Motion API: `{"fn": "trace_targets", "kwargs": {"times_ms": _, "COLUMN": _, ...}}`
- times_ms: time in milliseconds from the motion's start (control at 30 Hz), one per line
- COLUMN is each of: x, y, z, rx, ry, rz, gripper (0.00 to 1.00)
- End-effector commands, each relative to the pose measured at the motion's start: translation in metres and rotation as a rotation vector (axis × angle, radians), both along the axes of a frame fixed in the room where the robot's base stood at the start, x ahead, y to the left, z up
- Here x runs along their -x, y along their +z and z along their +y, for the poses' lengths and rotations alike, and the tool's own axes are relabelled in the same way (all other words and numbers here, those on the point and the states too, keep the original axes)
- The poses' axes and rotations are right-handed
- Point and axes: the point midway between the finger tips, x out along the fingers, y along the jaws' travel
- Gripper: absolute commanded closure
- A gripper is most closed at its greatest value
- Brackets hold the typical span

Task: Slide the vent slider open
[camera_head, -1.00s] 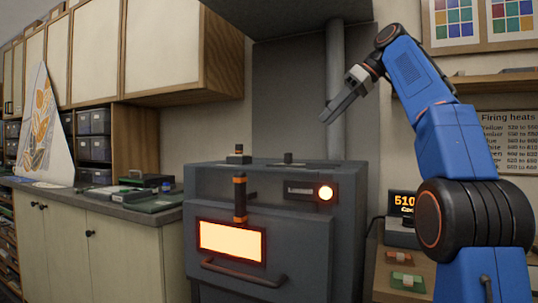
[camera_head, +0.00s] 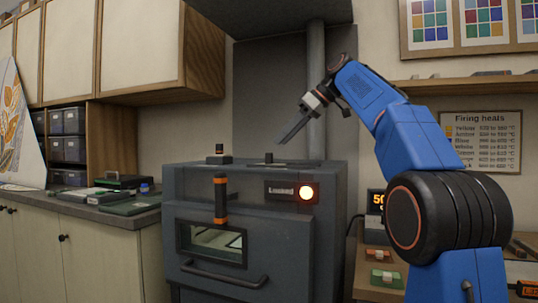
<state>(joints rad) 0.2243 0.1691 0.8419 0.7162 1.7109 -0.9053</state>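The dark grey kiln (camera_head: 255,190) stands in the middle of the head view. A small dark slider-like piece with a knob (camera_head: 269,158) sits on its top, probably the vent slider; how far it is slid I cannot tell. A second dark block with a knob (camera_head: 219,154) stands to its left on the same top. My gripper (camera_head: 282,140) hangs just above and right of the slider-like piece, pointing down and left. It looks apart from it and holds nothing that I can see. Its fingers overlap side-on, so their opening is hidden.
The kiln front has an upright black and orange handle (camera_head: 221,199), a window (camera_head: 212,243), a low bar handle (camera_head: 224,275) and a glowing lamp (camera_head: 306,192). A vertical pipe (camera_head: 316,90) rises behind my gripper. A hood (camera_head: 280,14) hangs above the kiln. A lit display (camera_head: 377,201) stands at right.

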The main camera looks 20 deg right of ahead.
Motion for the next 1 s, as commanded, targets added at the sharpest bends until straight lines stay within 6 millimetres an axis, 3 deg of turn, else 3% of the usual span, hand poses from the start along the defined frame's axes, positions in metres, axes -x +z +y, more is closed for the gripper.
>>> {"fn": "trace_targets", "kwargs": {"times_ms": 400, "x": -0.026, "y": -0.046, "z": 0.038, "rx": 0.000, "ry": 0.002, "rz": 0.001, "gripper": 0.64}}
{"fn": "trace_targets", "kwargs": {"times_ms": 900, "x": -0.032, "y": -0.055, "z": 0.045, "rx": 0.000, "ry": 0.000, "rz": 0.000, "gripper": 0.64}}
{"fn": "trace_targets", "kwargs": {"times_ms": 1000, "x": -0.032, "y": -0.055, "z": 0.045, "rx": 0.000, "ry": 0.000, "rz": 0.000, "gripper": 0.88}}
